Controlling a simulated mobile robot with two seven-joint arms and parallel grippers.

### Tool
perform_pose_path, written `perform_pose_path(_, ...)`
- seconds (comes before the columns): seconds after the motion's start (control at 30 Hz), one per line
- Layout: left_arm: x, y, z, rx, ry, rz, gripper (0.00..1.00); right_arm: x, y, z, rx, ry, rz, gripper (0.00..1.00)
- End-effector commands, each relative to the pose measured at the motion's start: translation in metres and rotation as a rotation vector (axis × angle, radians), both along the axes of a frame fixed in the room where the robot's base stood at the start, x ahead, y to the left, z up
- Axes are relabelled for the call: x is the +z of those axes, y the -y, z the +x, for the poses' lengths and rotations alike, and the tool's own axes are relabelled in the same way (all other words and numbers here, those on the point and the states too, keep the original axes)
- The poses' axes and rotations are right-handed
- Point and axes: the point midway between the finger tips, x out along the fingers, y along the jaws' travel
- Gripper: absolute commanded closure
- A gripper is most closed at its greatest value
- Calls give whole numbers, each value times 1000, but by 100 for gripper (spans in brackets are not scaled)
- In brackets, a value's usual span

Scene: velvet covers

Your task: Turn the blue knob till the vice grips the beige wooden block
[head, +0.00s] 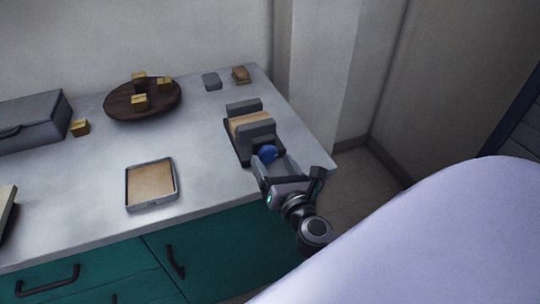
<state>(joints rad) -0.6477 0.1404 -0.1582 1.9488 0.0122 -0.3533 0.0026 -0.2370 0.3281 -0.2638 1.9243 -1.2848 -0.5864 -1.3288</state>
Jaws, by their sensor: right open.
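The vice (238,147) stands near the right end of the grey counter, with grey jaws on a dark base. The beige wooden block (247,121) sits between its two jaws; I cannot tell whether both jaws touch it. The blue knob (267,153) is at the vice's near end. My right gripper (268,160) is open at the blue knob, with its fingers around or beside it; contact is hard to tell. The gripper hides part of the knob and the vice's near end. My left gripper is not in view.
A tray with a beige inside (128,191) lies left of the vice. A round dark board (115,110) holds several yellow blocks. A grey case (35,120) stands at the far left, a yellow block (80,127) beside it. Small grey (211,81) and brown (241,75) pieces lie behind the vice.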

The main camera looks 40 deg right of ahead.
Motion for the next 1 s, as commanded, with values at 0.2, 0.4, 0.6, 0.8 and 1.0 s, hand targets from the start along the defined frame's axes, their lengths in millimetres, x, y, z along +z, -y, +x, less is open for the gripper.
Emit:
perform_pose_path(0.2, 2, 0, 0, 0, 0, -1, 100, 0, 6, 22, -1, 0, 1, 24)
perform_pose_path(0.4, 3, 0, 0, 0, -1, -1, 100, 0, 7, 27, -1, -1, 3, 24)
perform_pose_path(0.6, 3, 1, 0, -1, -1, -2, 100, -1, 6, 26, 0, -1, 3, 31)
perform_pose_path(0.8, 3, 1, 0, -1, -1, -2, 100, -1, 6, 26, 0, -1, 3, 80)
perform_pose_path(1.0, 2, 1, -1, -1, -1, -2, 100, -1, 6, 26, 0, 1, 15, 80)
